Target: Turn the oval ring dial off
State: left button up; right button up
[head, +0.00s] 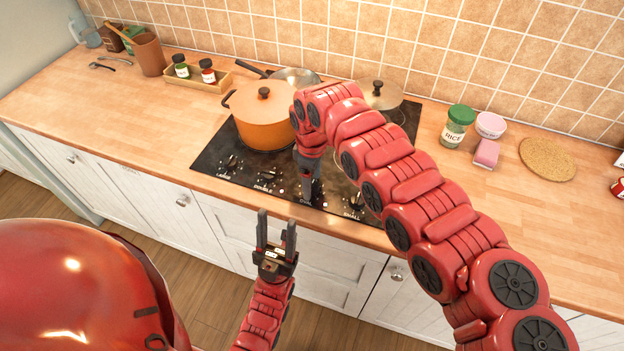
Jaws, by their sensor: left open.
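The black hob (226,150) is set in the wooden counter, with a row of dials along its front edge. The large dial (229,163), the double dial (266,176) and the small dial (355,203) are visible. The oval ring dial lies between the double and small dials and is hidden behind my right gripper. My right gripper (308,197) points down at that spot; I cannot tell whether it touches or grips the dial. My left gripper (277,219) is open and empty, pointing up in front of the counter edge, below the hob.
An orange pot (262,122) with a lid stands on the hob, with a pan (296,76) and another lidded pot (379,93) behind. The left counter front is clear.

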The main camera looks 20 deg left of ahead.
jog(key=shift+r, duration=0.35)
notch_tip(320, 180, up, 17)
jog(key=b, duration=0.3)
jog(key=shift+f, duration=0.15)
